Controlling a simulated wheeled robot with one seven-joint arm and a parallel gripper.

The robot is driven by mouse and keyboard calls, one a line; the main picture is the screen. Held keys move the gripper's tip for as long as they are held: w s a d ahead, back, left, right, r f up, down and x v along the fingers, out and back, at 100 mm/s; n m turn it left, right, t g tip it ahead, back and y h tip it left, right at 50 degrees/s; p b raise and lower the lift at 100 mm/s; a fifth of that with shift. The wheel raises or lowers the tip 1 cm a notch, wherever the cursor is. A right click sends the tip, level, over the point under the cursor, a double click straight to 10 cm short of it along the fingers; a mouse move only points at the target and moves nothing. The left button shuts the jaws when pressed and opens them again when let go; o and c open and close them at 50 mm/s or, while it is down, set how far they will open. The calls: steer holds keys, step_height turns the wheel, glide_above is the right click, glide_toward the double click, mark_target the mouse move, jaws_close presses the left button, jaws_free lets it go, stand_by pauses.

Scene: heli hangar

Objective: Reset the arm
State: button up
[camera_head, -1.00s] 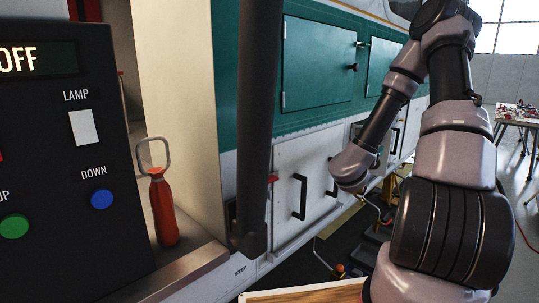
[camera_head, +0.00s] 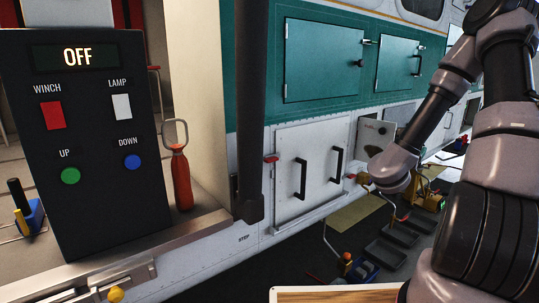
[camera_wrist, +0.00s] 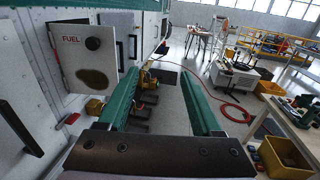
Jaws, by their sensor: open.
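My arm reaches up and bends down on the right of the head view, in front of the helicopter's side. In the head view its wrist end hides the fingers. In the wrist view my gripper (camera_wrist: 160,108) shows two green fingers wide apart with nothing between them. Beyond the fingers are the hangar floor (camera_wrist: 172,98) and a yellow item on it. The white panel marked FUEL (camera_wrist: 82,48) stands to the left of the fingers, apart from them.
A black control box (camera_head: 95,145) reading OFF and a red bottle-shaped item (camera_head: 181,180) with a grey loop stand at left. A dark vertical post (camera_head: 251,100) is mid-view. Dark trays (camera_head: 385,252) lie on the floor. Yellow bins (camera_wrist: 285,158) and tables stand at right.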

steer(key=w+a+r+n+t+y, duration=0.35)
steer(key=a+r+n+y, duration=0.2)
steer(key=a+r, duration=0.2)
steer(key=w+a+r+n+t+y, duration=0.2)
steer(key=a+r+n+t+y, duration=0.25)
steer(key=a+r+y, duration=0.3)
steer(key=s+a+r+n+g+y, duration=0.3)
steer(key=s+a+n+g+y, duration=0.2)
steer(key=a+n+y, duration=0.4)
steer(key=s+a+r+n+g+y, duration=0.3)
steer(key=s+a+n+g+y, duration=0.25)
steer(key=a+n+y, duration=0.4)
steer(key=s+a+f+n+g+h, duration=0.1)
steer(key=s+f+n+g+h, duration=0.25)
steer(key=s, duration=0.45)
steer(key=s+a+f+n+g+h, duration=0.2)
steer(key=s+n+g+h, duration=0.3)
steer(key=s, duration=0.2)
steer(key=s+d+r+n+t+h, duration=0.1)
steer(key=d+h, duration=0.3)
steer(key=d, duration=0.4)
steer(key=s+d+r+n+t+h, duration=0.1)
steer(key=d+t+h, duration=0.3)
steer(key=d, duration=0.4)
steer(key=shift+s+d+r+n+h, duration=0.3)
steer(key=shift+r+n+h, duration=0.15)
steer(key=shift+n, duration=0.25)
